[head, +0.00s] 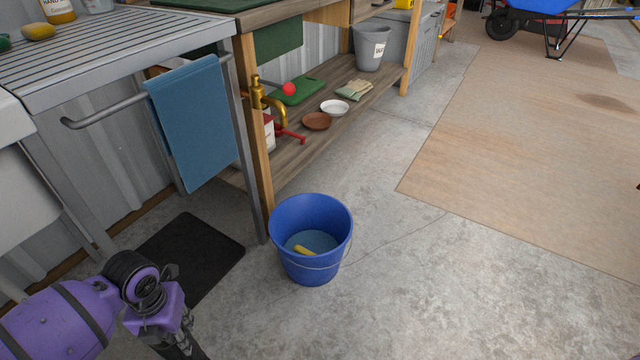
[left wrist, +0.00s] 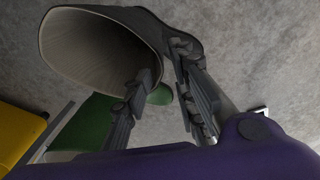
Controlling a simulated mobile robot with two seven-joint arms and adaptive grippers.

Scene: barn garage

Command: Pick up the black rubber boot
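The black rubber boot (left wrist: 190,24) shows in the left wrist view at the top, its wide opening with a pale ribbed lining turned toward the camera. My left gripper (left wrist: 163,62) is close to it. The two dark fingers stand apart, with grey floor showing between them. One finger overlaps the opening and the other overlaps the boot's right edge. I cannot tell whether either touches it. In the head view my left gripper (head: 184,345) is at the bottom edge, pointing down, its fingertips cut off. The boot does not show there. My right gripper is not in view.
A blue bucket (head: 288,268) stands on the concrete right of my left arm. A black mat (head: 205,250) lies by the metal sink bench (head: 100,62) with a blue towel (head: 195,125). Green (left wrist: 90,122) and yellow (left wrist: 20,133) items show near the boot.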

